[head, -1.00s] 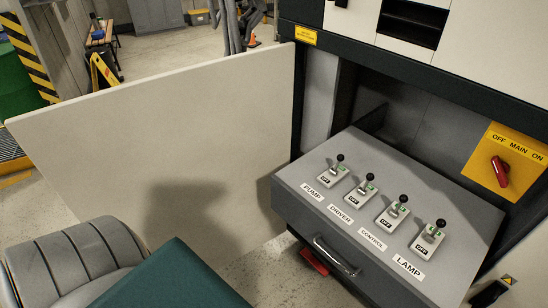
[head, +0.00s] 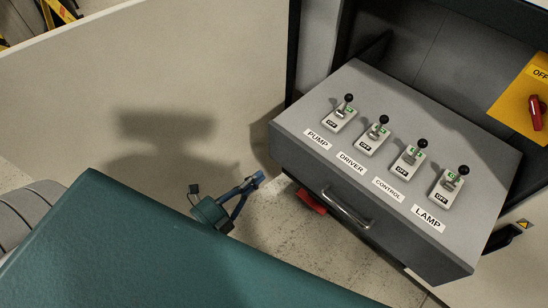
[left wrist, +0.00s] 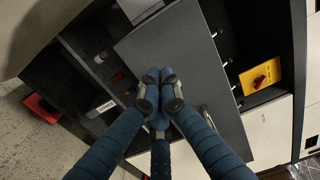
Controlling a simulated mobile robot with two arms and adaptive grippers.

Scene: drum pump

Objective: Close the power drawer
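The power drawer (head: 385,150) is a grey drawer standing out from the dark cabinet in the head view. On its top are several lever switches labelled PUMP, DRIVER, CONTROL and LAMP. Its front has a metal handle (head: 347,209). My left gripper (head: 257,180) has blue fingers with the tips together, left of the drawer's front and apart from the handle in this view. In the left wrist view my left gripper (left wrist: 160,78) appears in front of the grey drawer panel (left wrist: 165,42); I cannot tell whether it touches. It holds nothing visible. My right gripper is not in view.
A pale panel (head: 150,90) stands left of the drawer. A yellow plate with a red main switch (head: 536,112) is on the cabinet at the right. A red object (head: 311,200) shows below the drawer front. Bare floor lies in front of it.

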